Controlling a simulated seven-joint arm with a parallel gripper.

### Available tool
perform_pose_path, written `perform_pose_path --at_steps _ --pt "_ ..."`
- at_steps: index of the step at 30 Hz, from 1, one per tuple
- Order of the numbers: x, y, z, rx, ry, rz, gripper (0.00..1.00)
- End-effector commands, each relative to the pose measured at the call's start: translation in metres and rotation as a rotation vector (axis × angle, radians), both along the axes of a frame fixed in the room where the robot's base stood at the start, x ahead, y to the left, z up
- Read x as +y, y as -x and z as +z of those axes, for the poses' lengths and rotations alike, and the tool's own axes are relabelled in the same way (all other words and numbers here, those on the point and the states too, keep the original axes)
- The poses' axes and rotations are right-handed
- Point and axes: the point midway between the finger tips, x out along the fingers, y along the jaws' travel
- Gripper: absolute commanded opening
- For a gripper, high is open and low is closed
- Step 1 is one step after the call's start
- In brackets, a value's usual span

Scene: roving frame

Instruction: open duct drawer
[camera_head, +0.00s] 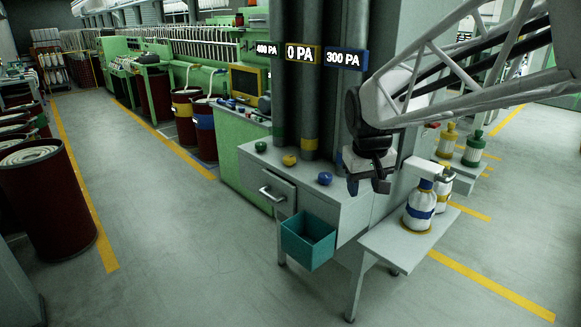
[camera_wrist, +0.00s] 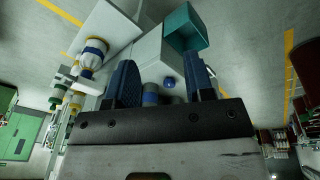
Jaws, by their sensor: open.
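The grey cabinet (camera_head: 345,205) stands in the middle of the head view, with dark vertical ducts (camera_head: 318,90) rising behind its top. Its drawer (camera_head: 262,182) is on the front at the left, with a pale bar handle (camera_head: 271,194). The drawer front looks flush with the cabinet, so it appears closed. My gripper (camera_head: 369,186) hangs over the right part of the cabinet, well to the right of the handle and apart from it. In the wrist view my gripper (camera_wrist: 161,80) has its two blue fingers spread with nothing between them. The drawer handle is not visible there.
A teal open bin (camera_head: 307,241) juts from the cabinet front, right of the drawer; it also shows in the wrist view (camera_wrist: 186,28). Yellow and blue knobs (camera_head: 325,178) sit on the top. A side table (camera_head: 400,243) with bottles (camera_head: 420,206) stands right. Floor ahead of the drawer is clear.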

Motion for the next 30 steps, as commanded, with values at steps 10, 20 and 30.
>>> perform_pose_path --at_steps 10,20,30 --pt "0.031 -0.084 -0.008 0.017 0.028 0.081 0.48" --pt "0.065 -0.16 -0.026 0.032 0.055 0.156 0.48" --pt "0.106 -0.234 -0.056 0.047 0.081 0.235 0.48"
